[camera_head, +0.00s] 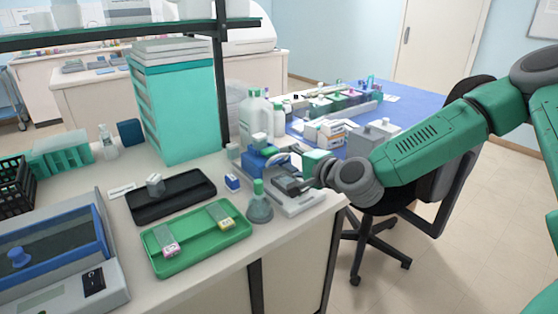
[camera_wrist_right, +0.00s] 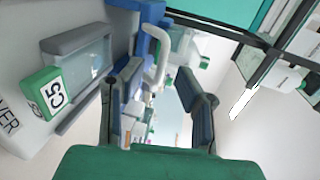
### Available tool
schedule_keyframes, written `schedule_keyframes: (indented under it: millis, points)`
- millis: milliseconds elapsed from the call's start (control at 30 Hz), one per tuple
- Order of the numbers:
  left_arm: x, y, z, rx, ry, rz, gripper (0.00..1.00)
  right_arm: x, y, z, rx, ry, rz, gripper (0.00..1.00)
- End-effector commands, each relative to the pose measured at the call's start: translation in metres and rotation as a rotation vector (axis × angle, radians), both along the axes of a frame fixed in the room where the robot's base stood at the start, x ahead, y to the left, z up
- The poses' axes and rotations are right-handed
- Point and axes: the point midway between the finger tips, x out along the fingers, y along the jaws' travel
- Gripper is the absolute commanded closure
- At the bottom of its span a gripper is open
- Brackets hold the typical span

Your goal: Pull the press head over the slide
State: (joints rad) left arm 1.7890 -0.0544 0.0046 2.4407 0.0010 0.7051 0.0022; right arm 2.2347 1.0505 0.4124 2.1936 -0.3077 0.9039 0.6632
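The press is a pale device (camera_head: 300,202) at the bench's right edge, with a blue press head (camera_head: 262,159). In the right wrist view, the blue head (camera_wrist_right: 148,12) and its white curved handle (camera_wrist_right: 157,62) are at the top middle. In the head view my arm covers that area, so I cannot make out the slide. My right gripper (camera_head: 284,178) is beside the press, fingers apart around an empty gap (camera_wrist_right: 158,88); the handle appears beyond the fingertips. My left gripper is out of view.
A green tray (camera_head: 188,262) holds two labelled slides. A black tray (camera_head: 145,214) and a grey-green flask (camera_head: 259,205) stand nearby. White bottles (camera_head: 255,118) stand behind the press. A shelf post (camera_head: 221,70) rises at the back. A chair (camera_head: 440,190) stands at right.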

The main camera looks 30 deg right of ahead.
Motion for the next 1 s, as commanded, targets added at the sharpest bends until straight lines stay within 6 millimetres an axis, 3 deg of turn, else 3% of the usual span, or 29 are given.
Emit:
schedule_keyframes:
  millis: [233, 600, 700, 1000]
  points:
    - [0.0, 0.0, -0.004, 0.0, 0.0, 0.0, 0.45, 0.031, 0.002, -0.007, 0.0, 0.001, 0.001, 0.71]
    - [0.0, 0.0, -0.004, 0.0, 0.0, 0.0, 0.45, 0.037, 0.004, -0.007, 0.0, 0.0, 0.0, 0.71]
    - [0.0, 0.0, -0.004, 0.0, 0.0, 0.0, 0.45, 0.036, 0.004, -0.007, 0.0, 0.0, 0.0, 1.0]
    - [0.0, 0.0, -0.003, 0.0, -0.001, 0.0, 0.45, 0.032, 0.003, -0.008, 0.002, 0.002, 0.0, 1.0]
